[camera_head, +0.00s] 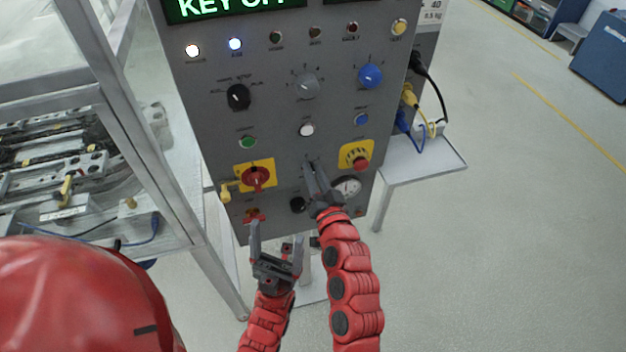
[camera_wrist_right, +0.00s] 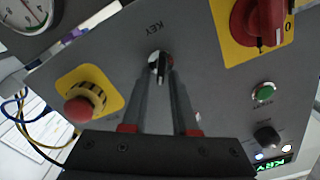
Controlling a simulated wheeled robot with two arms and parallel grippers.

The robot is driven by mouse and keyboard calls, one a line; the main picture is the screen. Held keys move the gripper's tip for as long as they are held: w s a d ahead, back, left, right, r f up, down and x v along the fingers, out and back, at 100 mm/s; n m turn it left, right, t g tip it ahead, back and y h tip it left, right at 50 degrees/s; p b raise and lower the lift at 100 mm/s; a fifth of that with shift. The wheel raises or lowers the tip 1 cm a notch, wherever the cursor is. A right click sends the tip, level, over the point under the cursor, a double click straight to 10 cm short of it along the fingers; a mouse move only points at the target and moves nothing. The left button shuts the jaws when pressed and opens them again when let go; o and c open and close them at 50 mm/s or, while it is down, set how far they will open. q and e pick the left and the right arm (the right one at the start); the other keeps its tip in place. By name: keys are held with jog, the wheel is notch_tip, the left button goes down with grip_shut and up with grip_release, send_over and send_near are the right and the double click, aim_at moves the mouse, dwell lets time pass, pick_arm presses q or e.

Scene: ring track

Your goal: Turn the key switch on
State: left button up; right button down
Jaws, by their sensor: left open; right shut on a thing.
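The key switch (camera_wrist_right: 155,66) is a small round silver knob with a dark key, under the label KEY on the grey panel (camera_wrist_right: 205,70). My right gripper (camera_wrist_right: 159,76) is shut on the key, its two fingers on either side of it. In the head view my right gripper (camera_head: 313,168) reaches the lower middle of the panel and hides the key switch. The green display (camera_head: 238,7) at the top of the panel reads KEY OFF. My left gripper (camera_head: 276,240) is open and empty, below the panel's lower left part.
A red rotary handle (camera_head: 256,178) on a yellow plate sits left of my right gripper. A red emergency button (camera_head: 361,164) and a gauge (camera_head: 347,187) are close on the right. A side shelf (camera_head: 425,160) with cables stands right of the panel. A metal frame (camera_head: 130,130) stands left.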

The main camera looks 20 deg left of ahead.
jog(key=m, duration=0.1)
jog(key=m+b, duration=0.1)
jog(key=m, duration=0.1)
jog(key=shift+w+d+f, duration=0.1)
jog(key=shift+f, duration=0.2)
jog(key=shift+f+m+b, duration=0.1)
jog(key=shift+m+b, duration=0.45)
jog(key=shift+m, duration=0.65)
jog(key=c, duration=0.9)
grip_release()
jog(key=shift+c, duration=0.2)
